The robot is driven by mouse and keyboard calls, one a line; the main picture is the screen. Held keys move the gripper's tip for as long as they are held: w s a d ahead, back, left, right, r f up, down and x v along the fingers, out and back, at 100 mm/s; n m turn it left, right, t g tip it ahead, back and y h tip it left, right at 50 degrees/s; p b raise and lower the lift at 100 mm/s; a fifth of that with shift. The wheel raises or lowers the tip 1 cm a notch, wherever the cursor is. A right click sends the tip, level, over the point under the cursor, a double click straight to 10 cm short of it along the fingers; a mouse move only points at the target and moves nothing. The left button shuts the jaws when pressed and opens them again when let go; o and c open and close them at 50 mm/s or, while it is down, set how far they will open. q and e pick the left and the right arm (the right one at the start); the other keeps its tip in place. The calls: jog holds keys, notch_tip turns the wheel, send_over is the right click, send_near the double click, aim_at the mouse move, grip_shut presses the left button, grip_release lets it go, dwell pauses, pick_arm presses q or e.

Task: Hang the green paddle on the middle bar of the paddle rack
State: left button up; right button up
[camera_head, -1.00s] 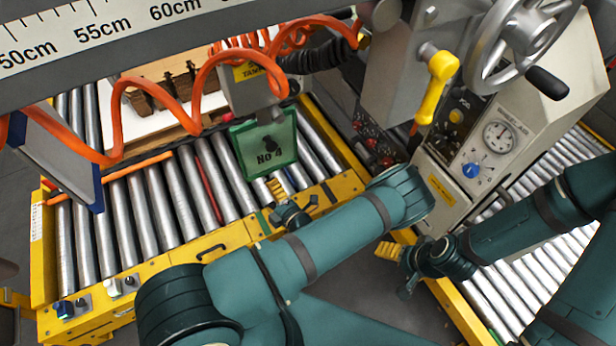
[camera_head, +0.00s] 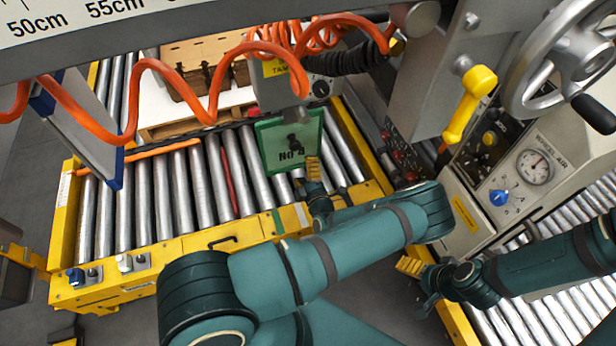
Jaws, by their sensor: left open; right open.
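The green paddle (camera_head: 272,135), a flat panel marked "No 4" with a dark symbol, shows over the roller conveyor below a grey box. I cannot tell whether it hangs or rests on the rollers. My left gripper (camera_head: 313,168), with yellow finger pads, is open at the paddle's lower right edge and overlaps it in the picture. Contact cannot be told. My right gripper (camera_head: 412,268) is open and empty, low beside the right-hand machine, apart from the paddle. I cannot make out a paddle rack or its middle bar.
The roller conveyor (camera_head: 180,190) has a yellow frame and carries a red rod and an orange bar. A coiled orange hose (camera_head: 150,70) crosses above it. At the right stand a yellow lever (camera_head: 470,100), a handwheel (camera_head: 560,60) and a gauge panel (camera_head: 535,167).

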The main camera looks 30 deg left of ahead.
aim_at(296, 148)
pick_arm(q)
jog(key=shift+b+x, duration=0.7)
jog(key=shift+x, duration=3.15)
grip_shut()
